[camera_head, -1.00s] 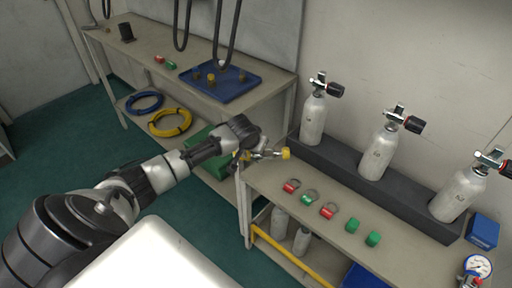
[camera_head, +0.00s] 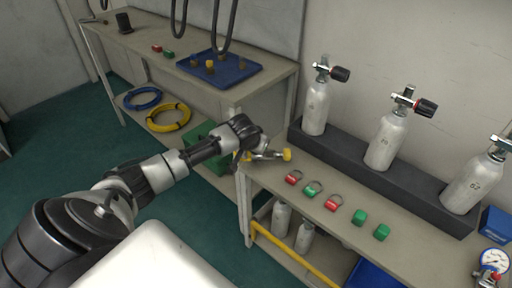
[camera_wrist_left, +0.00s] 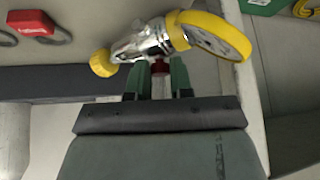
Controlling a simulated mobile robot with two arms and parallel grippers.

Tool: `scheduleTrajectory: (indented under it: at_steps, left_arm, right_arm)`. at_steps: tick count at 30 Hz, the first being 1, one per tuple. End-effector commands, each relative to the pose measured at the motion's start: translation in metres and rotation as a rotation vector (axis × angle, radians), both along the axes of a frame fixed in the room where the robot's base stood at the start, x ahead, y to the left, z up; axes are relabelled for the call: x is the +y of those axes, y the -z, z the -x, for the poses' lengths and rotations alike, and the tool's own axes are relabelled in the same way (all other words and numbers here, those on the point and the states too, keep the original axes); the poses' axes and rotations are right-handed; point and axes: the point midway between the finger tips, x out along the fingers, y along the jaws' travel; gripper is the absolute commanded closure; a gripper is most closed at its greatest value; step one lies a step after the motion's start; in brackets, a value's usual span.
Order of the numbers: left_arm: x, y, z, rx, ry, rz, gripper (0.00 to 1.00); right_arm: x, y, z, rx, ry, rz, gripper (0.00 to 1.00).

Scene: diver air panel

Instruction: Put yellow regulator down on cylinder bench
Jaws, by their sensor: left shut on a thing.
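The yellow regulator (camera_wrist_left: 150,42) has a metal body, a yellow-rimmed gauge and a yellow knob. My left gripper (camera_wrist_left: 158,82) is shut on it. In the head view the regulator (camera_head: 286,155) shows at the left end of the cylinder bench (camera_head: 262,178), its knob over the bench top. I cannot tell whether it touches the surface. My left gripper (camera_head: 250,155) is beside the bench's left end. My right gripper is not in view.
Red and green tags (camera_head: 313,188) and green blocks (camera_head: 360,217) lie along the bench's front. Several cylinders stand in a dark rack (camera_head: 345,163) at the back. Another regulator with a gauge (camera_head: 493,260) is at the far right. A bench with a blue tray (camera_head: 235,75) stands behind left.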

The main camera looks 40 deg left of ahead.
Motion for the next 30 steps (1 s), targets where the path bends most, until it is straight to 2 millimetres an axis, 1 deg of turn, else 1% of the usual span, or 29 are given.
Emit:
scheduleTrajectory:
  at_steps: [2, 11, 21, 28, 29, 30]
  left_arm:
    - [0.000, -0.002, -0.001, -0.005, 0.000, 0.000, 1.00]
    - [0.000, 0.003, -0.001, -0.004, 0.000, 0.001, 1.00]
    - [0.000, 0.010, -0.001, -0.004, 0.000, 0.001, 1.00]
    - [0.000, 0.015, 0.000, -0.001, 0.001, 0.001, 1.00]
    - [0.000, 0.015, 0.000, -0.001, 0.000, 0.000, 0.77]
    - [0.000, 0.015, 0.000, 0.000, 0.000, 0.000, 0.71]
  right_arm:
    - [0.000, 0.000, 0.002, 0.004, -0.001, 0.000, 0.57]
    - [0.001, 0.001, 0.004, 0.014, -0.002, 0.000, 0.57]
    - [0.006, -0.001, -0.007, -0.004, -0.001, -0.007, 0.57]
    - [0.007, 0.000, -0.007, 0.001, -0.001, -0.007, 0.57]
    - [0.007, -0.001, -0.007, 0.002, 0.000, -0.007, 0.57]
    - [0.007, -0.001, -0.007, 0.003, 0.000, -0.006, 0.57]
